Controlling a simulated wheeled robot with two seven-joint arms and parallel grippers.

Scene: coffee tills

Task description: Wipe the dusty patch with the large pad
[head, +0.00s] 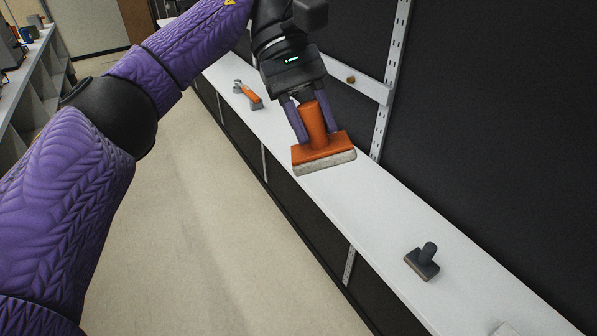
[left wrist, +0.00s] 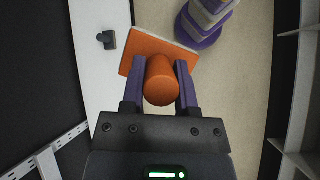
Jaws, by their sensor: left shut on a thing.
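My left gripper (head: 306,117) is shut on the upright handle of a large orange pad (head: 324,149) with a pale underside. In the head view the pad shows in front of the white shelf; I cannot tell whether it touches the shelf. The left wrist view shows the orange handle (left wrist: 162,82) between the two purple fingers. A small dark pad (head: 423,262) with an upright handle stands on the white shelf (head: 375,215), to the lower right. I cannot make out a dusty patch. My right gripper is in neither view.
An orange-handled tool with a grey head (head: 248,94) lies farther back on the shelf. A dark back wall with pale slotted rails (head: 390,80) runs along it. A pale object (head: 506,330) is cut off at the bottom edge. Beige floor lies left of the shelf.

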